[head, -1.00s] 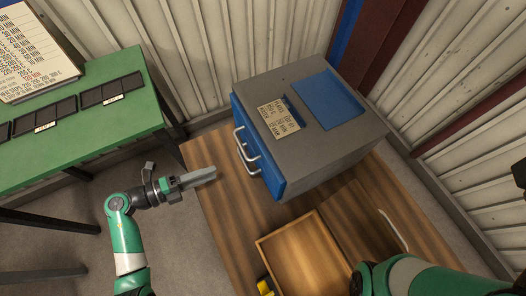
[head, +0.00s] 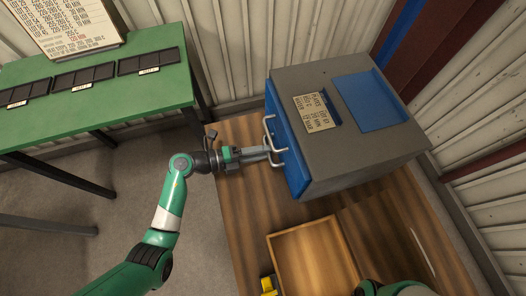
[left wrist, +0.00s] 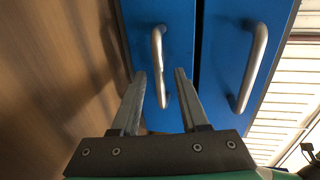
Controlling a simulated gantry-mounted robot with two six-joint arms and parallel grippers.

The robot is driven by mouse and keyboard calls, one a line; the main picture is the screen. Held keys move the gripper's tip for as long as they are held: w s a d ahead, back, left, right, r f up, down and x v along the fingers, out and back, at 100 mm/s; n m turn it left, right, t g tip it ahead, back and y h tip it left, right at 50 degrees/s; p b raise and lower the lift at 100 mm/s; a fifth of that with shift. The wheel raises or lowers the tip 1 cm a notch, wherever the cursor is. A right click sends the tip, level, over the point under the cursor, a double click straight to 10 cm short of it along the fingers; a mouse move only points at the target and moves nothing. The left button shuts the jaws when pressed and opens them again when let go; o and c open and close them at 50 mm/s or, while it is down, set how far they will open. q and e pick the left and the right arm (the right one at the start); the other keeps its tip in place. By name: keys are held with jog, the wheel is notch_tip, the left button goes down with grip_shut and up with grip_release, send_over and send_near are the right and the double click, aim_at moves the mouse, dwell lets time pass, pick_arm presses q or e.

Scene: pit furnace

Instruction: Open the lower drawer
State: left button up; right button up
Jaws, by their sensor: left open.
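The grey cabinet (head: 330,170) has two blue drawer fronts, both flush with it. In the left wrist view, the lower drawer front (left wrist: 185,35) lies beside the wooden surface and has a silver bar handle (left wrist: 158,45). The upper drawer front (left wrist: 225,35) has its own handle (left wrist: 252,65). My left gripper (head: 264,152) is open at the cabinet front. In the left wrist view, its fingers (left wrist: 157,75) stand on either side of the lower handle; I cannot tell if they touch it. My right gripper is out of view.
The cabinet stands on a wooden table (head: 245,225). An open wooden box (head: 310,228) and a small yellow thing (head: 268,286) are near the table's front. A green bench (head: 110,85) with dark trays stands at the left. The corrugated wall (head: 240,40) is behind.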

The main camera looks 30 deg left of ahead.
pick_arm(q)
grip_shut()
dwell(1.4)
